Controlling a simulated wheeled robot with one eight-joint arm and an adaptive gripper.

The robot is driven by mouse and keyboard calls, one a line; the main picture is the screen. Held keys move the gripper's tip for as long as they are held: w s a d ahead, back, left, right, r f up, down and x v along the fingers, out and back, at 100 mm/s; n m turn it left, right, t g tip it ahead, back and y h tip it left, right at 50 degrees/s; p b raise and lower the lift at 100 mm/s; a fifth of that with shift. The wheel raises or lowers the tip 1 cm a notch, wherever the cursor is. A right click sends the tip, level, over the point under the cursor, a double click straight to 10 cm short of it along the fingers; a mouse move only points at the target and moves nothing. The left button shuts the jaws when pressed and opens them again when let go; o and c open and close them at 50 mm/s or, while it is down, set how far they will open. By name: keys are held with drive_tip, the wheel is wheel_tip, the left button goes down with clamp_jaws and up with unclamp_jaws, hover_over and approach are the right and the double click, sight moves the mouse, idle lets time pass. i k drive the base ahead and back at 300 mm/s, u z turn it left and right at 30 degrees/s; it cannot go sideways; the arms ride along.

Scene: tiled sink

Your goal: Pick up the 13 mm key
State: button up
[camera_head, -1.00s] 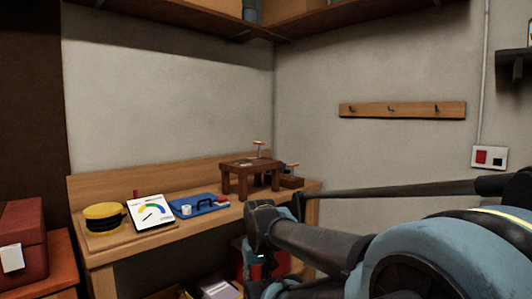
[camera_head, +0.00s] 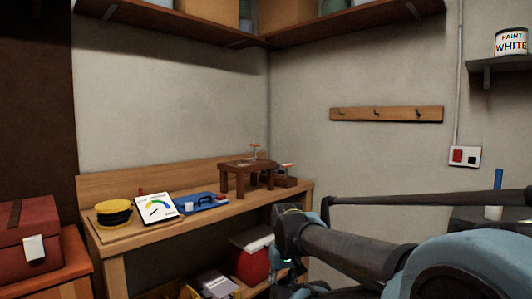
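I cannot make out the 13 mm key in this view. A wooden workbench (camera_head: 118,248) stands against the back wall, with a small dark wooden stand (camera_head: 236,168) at its right end. Small items lie on and beside the stand, too small to identify. A blue tray or case (camera_head: 210,203) with a dark handle lies on the bench left of the stand. My arm reaches in from the lower right, in front of the bench's right end. My gripper's fingers cannot be made out, so its opening does not show.
A yellow and black round object (camera_head: 114,213) and a white gauge card (camera_head: 156,208) sit on the bench. A red toolbox (camera_head: 28,234) is at the left. A red container (camera_head: 250,258) stands below the bench. A peg rail (camera_head: 386,114) and a shelf with a paint can (camera_head: 511,41) are on the right wall.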

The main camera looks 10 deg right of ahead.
sight(254, 145)
drive_tip(key=z, duration=0.05)
drive_tip(key=i, duration=1)
drive_tip(key=u, duration=0.05)
